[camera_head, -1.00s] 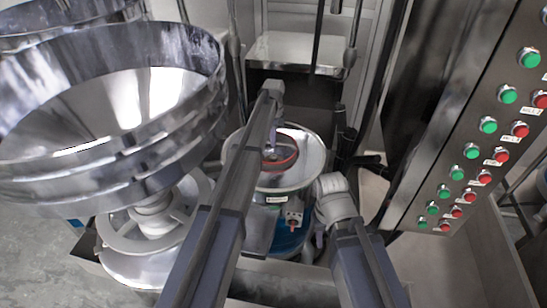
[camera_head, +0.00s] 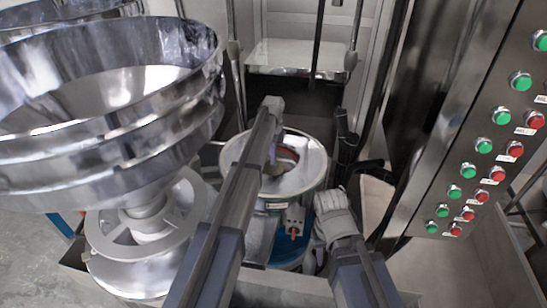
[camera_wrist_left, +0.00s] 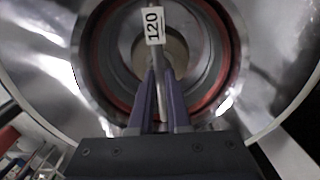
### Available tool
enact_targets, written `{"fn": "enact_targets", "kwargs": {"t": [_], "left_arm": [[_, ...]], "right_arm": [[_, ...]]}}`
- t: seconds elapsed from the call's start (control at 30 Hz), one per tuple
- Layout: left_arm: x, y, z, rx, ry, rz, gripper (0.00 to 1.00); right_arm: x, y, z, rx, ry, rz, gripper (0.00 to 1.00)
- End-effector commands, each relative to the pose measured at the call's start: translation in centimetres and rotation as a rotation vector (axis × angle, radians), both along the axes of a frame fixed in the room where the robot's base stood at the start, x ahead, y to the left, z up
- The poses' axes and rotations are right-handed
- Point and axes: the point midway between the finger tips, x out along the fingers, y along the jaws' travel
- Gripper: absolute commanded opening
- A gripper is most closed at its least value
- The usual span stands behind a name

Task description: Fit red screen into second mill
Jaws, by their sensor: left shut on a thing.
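The second mill's round metal drum (camera_head: 313,157) stands open at the top in the middle of the head view. My left gripper (camera_wrist_left: 158,76) is shut on this bar. It also shows over the drum in the head view (camera_head: 272,152). Whether the ring is fully seated cannot be told.
A large shiny metal hopper (camera_head: 120,95) stands at the left. A steel panel with green and red buttons (camera_head: 470,150) slopes along the right. Dark pipes (camera_head: 345,140) rise just right of the drum.

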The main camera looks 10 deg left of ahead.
Motion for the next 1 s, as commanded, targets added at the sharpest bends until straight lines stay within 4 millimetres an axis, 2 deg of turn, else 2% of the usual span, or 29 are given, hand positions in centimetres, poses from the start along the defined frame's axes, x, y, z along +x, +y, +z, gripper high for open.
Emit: {"fn": "enact_targets", "kwargs": {"t": [0.13, 0.17, 0.4, 0.77, 1.0], "left_arm": [[0.0, 0.0, -0.4, 0.000, 0.000, 0.000, 0.00], [0.0, 0.0, -0.3, 0.000, 0.000, 0.000, 0.18], [0.0, 0.0, -0.2, 0.000, 0.000, 0.000, 0.45], [0.0, 0.0, 0.0, 0.000, 0.000, 0.000, 0.45], [0.0, 0.0, 1.8, 0.000, 0.000, 0.000, 0.45]], "right_arm": [[0.0, 0.0, -0.4, 0.000, 0.000, 0.000, 0.38], [0.0, 0.0, -0.3, 0.000, 0.000, 0.000, 0.38], [0.0, 0.0, -0.3, 0.000, 0.000, 0.000, 0.38], [0.0, 0.0, 0.0, 0.000, 0.000, 0.000, 0.38], [0.0, 0.0, 1.8, 0.000, 0.000, 0.001, 0.38]]}}
